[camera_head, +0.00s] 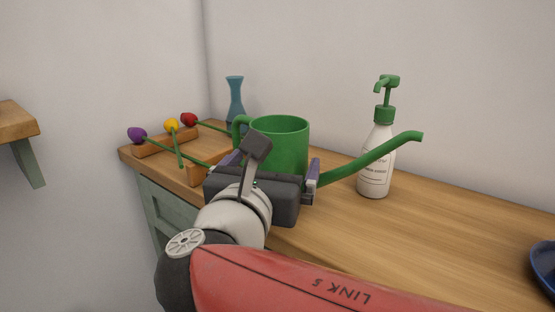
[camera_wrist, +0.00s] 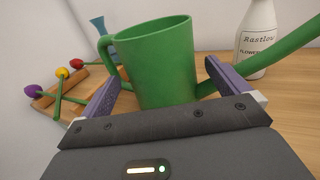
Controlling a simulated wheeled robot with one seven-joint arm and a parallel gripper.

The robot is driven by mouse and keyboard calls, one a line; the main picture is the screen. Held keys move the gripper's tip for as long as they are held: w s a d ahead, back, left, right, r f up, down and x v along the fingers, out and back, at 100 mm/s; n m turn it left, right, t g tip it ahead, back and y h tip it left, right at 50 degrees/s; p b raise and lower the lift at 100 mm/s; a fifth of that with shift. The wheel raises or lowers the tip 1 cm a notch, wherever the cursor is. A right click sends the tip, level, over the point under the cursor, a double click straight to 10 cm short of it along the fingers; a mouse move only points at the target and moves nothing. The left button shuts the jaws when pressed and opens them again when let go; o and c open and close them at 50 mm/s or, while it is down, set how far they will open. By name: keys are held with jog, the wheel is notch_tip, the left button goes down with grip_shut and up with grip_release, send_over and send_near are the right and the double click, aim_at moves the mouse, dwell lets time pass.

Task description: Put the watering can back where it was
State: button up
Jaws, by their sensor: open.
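A green watering can (camera_head: 281,143) stands upright on the wooden counter. Its handle is on the left and its long spout points right, passing in front of the spray bottle in the head view. It also shows in the wrist view (camera_wrist: 157,62). My gripper (camera_head: 268,175) is open, with its two purple fingers spread on either side of the can's near side. In the wrist view my gripper (camera_wrist: 165,88) has the can's body between and beyond its fingertips. I cannot tell whether the fingers touch the can. The can's lower part is hidden by my gripper in the head view.
A white pump bottle (camera_head: 376,155) with a green top stands right of the can. A blue vase (camera_head: 235,98) stands behind it. Purple, yellow and red flowers (camera_head: 171,126) lie on wooden blocks at left. A blue dish (camera_head: 543,262) sits at the right edge.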

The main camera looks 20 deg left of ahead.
jog(key=s+d, duration=0.1)
jog(key=s, duration=0.8)
jog(key=shift+s, duration=0.25)
